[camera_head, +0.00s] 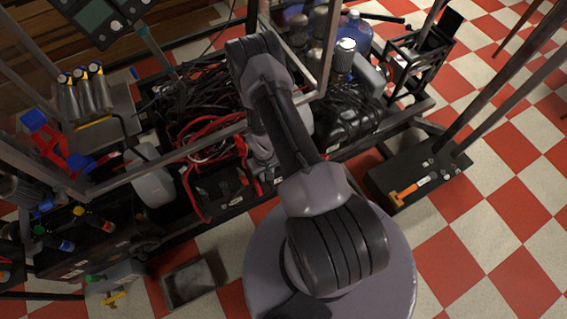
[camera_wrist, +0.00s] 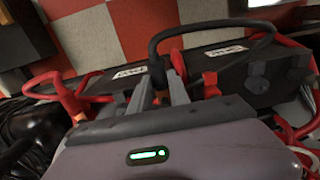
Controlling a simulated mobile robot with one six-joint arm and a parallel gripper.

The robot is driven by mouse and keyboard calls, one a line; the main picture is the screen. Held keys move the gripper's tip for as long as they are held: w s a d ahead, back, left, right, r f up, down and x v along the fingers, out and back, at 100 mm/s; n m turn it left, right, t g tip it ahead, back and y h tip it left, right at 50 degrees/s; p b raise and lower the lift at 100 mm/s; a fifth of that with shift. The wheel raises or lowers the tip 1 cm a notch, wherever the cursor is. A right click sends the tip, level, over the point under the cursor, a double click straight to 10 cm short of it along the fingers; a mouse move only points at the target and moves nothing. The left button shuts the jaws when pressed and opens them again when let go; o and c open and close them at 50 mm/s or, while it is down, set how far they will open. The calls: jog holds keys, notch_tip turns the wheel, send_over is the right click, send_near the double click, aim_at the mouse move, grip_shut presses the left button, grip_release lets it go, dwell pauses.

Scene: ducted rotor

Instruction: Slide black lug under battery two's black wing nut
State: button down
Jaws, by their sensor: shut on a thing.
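My gripper (camera_wrist: 174,70) shows in the wrist view with its grey fingers shut on the end of a black cable (camera_wrist: 205,26). The cable arches up from the fingers and bends down to the right. The lug at its end is too small and too covered by the fingers to make out. Just beyond the fingers lies a black battery case (camera_wrist: 195,60) with white labels. I cannot tell which case is battery two, and I cannot make out a black wing nut. In the head view my arm hides the gripper.
Red cables (camera_wrist: 62,92) run at the left of the wrist view, and red parts (camera_wrist: 302,58) stand at the right. In the head view, red cables (camera_head: 190,178) and a tangle of black cables (camera_head: 195,95) fill the bench frame. Checkered floor (camera_head: 480,225) lies open at the right.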

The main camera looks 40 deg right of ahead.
jog(key=shift+w+d+p, duration=0.2)
jog(key=shift+w+p, duration=0.5)
jog(key=shift+p, duration=0.65)
jog(key=c, duration=1.1)
grip_release()
jog(key=shift+c, duration=0.2)
notch_tip(320, 180, up, 18)
jog(key=p, duration=0.7)
jog(key=shift+f, duration=0.25)
